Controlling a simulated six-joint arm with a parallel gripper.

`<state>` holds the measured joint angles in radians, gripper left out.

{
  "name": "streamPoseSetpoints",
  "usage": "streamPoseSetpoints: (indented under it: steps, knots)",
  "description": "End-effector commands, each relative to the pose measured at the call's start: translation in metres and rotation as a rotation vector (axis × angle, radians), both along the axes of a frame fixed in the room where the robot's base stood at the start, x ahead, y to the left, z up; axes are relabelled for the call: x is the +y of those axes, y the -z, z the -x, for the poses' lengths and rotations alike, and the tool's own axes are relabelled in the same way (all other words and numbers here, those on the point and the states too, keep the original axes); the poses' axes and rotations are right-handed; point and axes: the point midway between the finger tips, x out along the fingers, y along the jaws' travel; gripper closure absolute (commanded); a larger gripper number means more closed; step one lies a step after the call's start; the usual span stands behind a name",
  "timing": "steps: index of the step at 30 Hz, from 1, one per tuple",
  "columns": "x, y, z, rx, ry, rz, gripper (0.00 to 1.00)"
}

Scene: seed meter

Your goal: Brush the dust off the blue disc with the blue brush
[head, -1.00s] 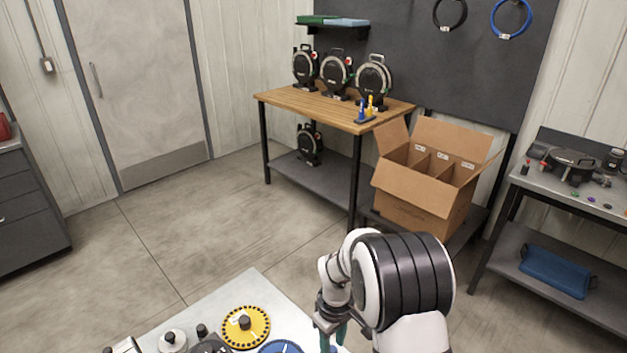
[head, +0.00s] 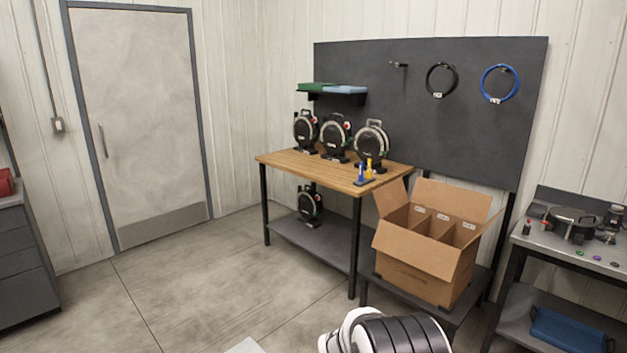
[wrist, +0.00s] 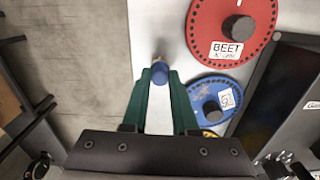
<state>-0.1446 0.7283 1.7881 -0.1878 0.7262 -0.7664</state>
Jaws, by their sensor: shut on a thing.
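My gripper (wrist: 160,84) has green fingers and is shut on a blue round-ended thing, which looks like the handle of the blue brush (wrist: 160,72). Its bristles are hidden. The blue disc (wrist: 200,88) lies on the pale table to the right of the gripper in the wrist view, apart from the held brush. It has a dark knob and a white label. I cannot make out dust on it. In the head view the fingers, the brush and the disc are out of frame.
A red disc labelled BEET (wrist: 203,37) lies beyond the blue one, and a yellow disc (wrist: 209,133) shows partly below it. The table's left edge (wrist: 132,45) is close to the gripper. Across the room stand a wooden bench (head: 290,163) and an open carton (head: 415,275).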

Motion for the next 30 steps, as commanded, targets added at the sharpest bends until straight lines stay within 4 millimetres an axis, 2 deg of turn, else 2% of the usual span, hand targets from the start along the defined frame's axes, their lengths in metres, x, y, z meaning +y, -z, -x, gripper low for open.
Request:
streamPoseSetpoints:
  steps: [7,21,27,28,30]
  knots:
    - [0.000,-0.005,0.000,-0.001,0.000,-0.001,1.00]
    - [0.000,-0.030,0.000,-0.001,-0.001,0.000,1.00]
    - [0.000,-0.030,0.000,0.000,0.000,0.000,1.00]
    - [0.000,-0.030,0.000,0.000,0.000,0.000,0.79]
    - [0.000,-0.030,0.000,0.000,0.000,0.000,0.91]
